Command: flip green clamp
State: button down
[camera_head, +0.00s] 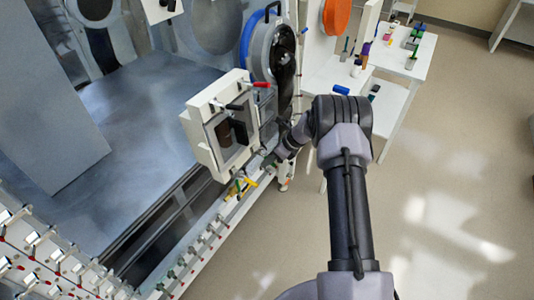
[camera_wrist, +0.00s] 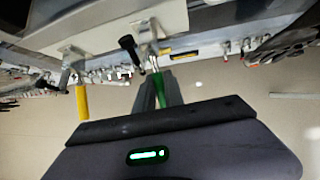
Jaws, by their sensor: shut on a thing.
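The green clamp handle (camera_wrist: 160,88) shows in the wrist view, upright in the picture, between the two fingers of my gripper (camera_wrist: 158,92). The fingers are shut on it. Its metal bracket (camera_wrist: 151,35) sits just above, at the edge of a pale panel. In the head view my gripper (camera_head: 283,150) is beside the lower right of a white framed box (camera_head: 195,130); its fingertips are too small to make out and the held handle cannot be picked out there.
A yellow clamp handle (camera_wrist: 82,103) hangs left of the green one, and a black handle (camera_wrist: 128,45) is close by at upper left. A round blue-rimmed port (camera_head: 247,40) stands behind. Open floor lies right.

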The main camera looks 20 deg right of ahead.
jog(key=shift+r+g+h+p, duration=0.55)
jog(key=shift+g+h+p, duration=0.25)
jog(key=shift+g, duration=0.1)
jog(key=shift+s+d+r+g+h, duration=0.15)
jog(key=shift+r+g+h, duration=0.1)
jog(key=shift+g+h, duration=0.45)
jog(key=shift+r, duration=0.15)
jog(key=c, duration=1.5)
grip_release()
jog(key=shift+m, duration=0.3)
jog(key=shift+o, duration=0.3)
jog(key=p+v, duration=0.2)
jog(key=v, duration=1.5)
jog(key=shift+w+r, duration=0.15)
jog(key=shift+w, duration=0.15)
